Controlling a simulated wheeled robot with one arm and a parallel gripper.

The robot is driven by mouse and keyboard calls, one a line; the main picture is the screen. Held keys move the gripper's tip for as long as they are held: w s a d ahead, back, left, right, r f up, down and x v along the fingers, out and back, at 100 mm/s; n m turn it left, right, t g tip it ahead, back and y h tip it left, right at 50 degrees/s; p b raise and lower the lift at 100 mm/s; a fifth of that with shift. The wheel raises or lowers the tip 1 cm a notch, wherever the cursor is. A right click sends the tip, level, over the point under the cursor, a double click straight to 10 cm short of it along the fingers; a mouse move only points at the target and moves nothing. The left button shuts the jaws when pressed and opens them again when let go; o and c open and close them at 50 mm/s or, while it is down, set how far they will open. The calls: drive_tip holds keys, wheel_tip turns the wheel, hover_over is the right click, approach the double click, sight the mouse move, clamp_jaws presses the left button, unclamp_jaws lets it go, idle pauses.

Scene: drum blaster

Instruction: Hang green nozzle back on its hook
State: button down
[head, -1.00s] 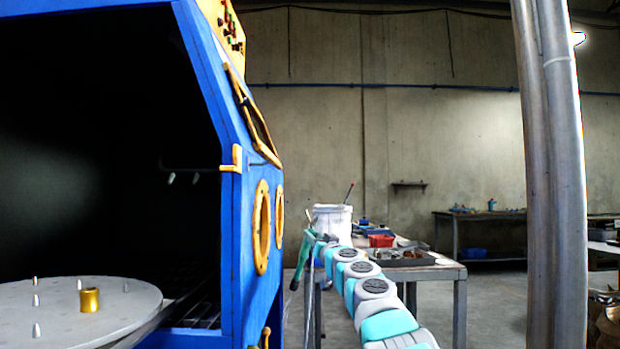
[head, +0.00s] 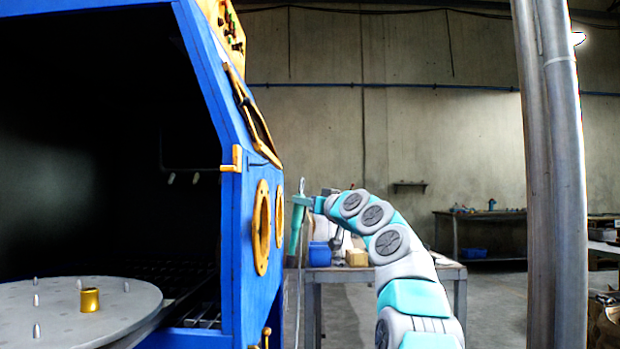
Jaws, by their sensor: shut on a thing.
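The green nozzle (head: 295,229) hangs upright, its narrow end down, just right of the blue blasting cabinet (head: 205,110). My gripper (head: 308,203) reaches in from the right and is shut on the nozzle near its top. The fingers are small and partly hidden by my wrist. A thin hose or cable runs down below the nozzle. I cannot make out the nozzle's hook for certain; the cabinet's right side is seen at a steep angle.
The cabinet's side has round yellow rings (head: 261,228) close left of the nozzle. Inside stands a grey turntable (head: 50,310) with a gold cylinder (head: 89,299). A worktable (head: 335,275) with a blue container (head: 320,254) stands behind my arm. A metal post (head: 553,170) is at right.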

drive_tip(key=shift+s+r+n, duration=0.3)
drive_tip(key=shift+s+r, duration=0.3)
drive_tip(key=shift+s, duration=0.25)
drive_tip(key=s+r+n+g+y, duration=0.2)
drive_tip(key=s+r+n+g, duration=0.15)
drive_tip(key=s, duration=0.65)
drive_tip(key=a+f+b, duration=0.1)
drive_tip(key=a+b, duration=0.1)
drive_tip(key=a, duration=0.6)
drive_tip(key=shift+s+m, duration=0.25)
drive_tip(key=shift+m, duration=0.1)
idle(0.3)
drive_tip(key=shift+a+t, duration=0.1)
drive_tip(key=shift+t, duration=0.15)
drive_tip(key=c, duration=0.5)
unclamp_jaws()
drive_tip(key=shift+s, duration=0.1)
